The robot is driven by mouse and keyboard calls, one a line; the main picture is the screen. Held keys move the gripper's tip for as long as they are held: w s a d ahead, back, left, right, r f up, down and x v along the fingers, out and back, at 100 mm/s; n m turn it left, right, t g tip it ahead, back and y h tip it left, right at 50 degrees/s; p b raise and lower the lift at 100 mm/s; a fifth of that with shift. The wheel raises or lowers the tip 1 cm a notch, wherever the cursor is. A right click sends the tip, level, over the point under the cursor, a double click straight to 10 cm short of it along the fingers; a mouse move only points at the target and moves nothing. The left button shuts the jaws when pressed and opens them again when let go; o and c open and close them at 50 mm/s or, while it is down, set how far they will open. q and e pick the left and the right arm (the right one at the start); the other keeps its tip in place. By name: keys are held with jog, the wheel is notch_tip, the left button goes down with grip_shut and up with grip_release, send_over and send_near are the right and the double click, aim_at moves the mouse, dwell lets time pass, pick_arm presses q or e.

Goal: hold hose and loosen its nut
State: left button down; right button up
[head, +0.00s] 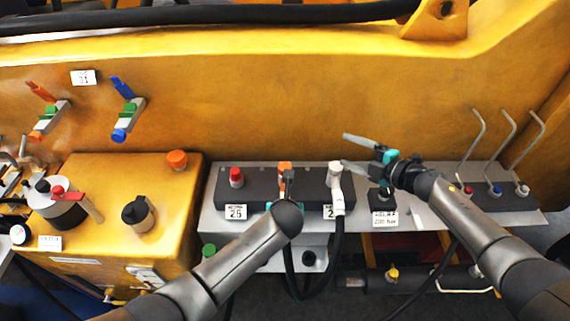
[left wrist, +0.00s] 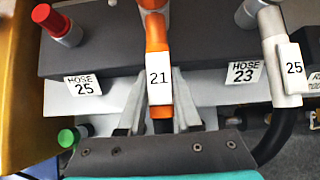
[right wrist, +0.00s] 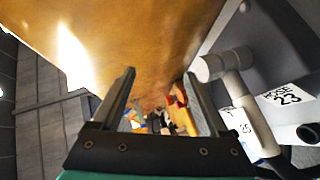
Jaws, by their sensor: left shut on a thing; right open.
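An orange hose fitting (head: 285,167) with a white tag 21 (left wrist: 159,88) stands at the dark manifold block (head: 260,190). My left gripper (left wrist: 160,118) is shut on this hose around the tag; my left arm hides its lower part in the head view. A white elbow hose (head: 337,180) with tag 25 (left wrist: 294,68) sits to the right, above the HOSE 23 sign (left wrist: 243,73). My right gripper (head: 346,151) is open and empty, near the white hose's top. In the right wrist view the white hose (right wrist: 240,85) is outside the right-hand finger. I cannot make out a nut clearly.
A red cap (head: 236,177) sits above the HOSE 25 sign (head: 236,212). A black knob block (head: 380,198) stands right of the white hose. Bent levers (head: 505,150) rise further right. The yellow wall (head: 250,100) stands close behind.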

jog(key=s+a+r+n+g+y, duration=0.25)
jog(key=a+n+g, duration=0.3)
jog(key=a, duration=0.55)
jog(key=n+g+h, duration=0.1)
jog(key=n+h, duration=0.8)
jog(key=h, duration=0.2)
send_near(285, 166)
jog(key=shift+x, duration=4.25)
jog(key=shift+f, duration=0.1)
grip_shut()
